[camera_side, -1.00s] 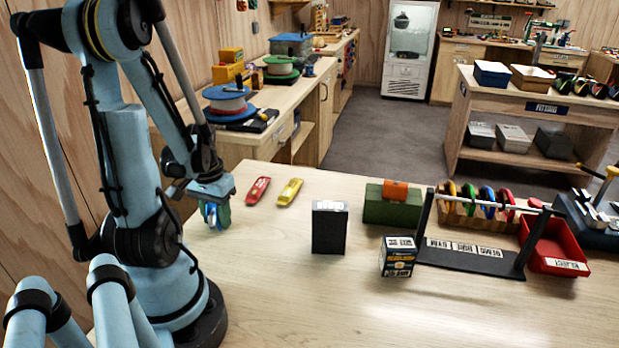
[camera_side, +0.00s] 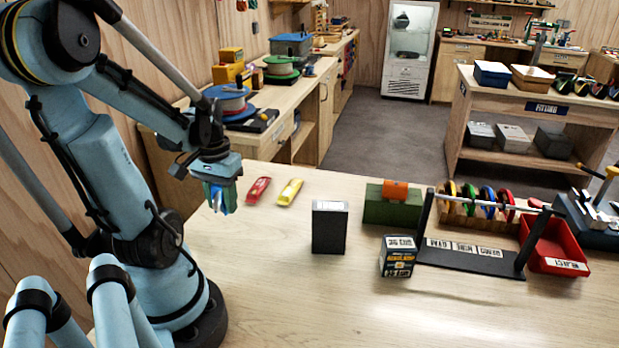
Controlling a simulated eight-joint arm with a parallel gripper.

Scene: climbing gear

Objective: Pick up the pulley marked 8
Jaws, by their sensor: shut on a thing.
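My gripper (camera_side: 219,200) points down above the left part of the table, left of the red and yellow pieces. It is shut on a small blue-and-green piece (camera_side: 226,194), mostly hidden between the jaws. I cannot tell whether this is a pulley, and no number shows on it. Several coloured discs, yellow, green, blue and red, stand in a wooden rack (camera_side: 458,214) at the right back of the table. No 8 can be read on them from here.
A red piece (camera_side: 258,190) and a yellow piece (camera_side: 290,192) lie flat. A dark upright box (camera_side: 329,230), a small labelled box (camera_side: 397,262), a green case (camera_side: 388,211), a black stand with a bar (camera_side: 470,258) and a red bin (camera_side: 556,262) stand rightward. The front is clear.

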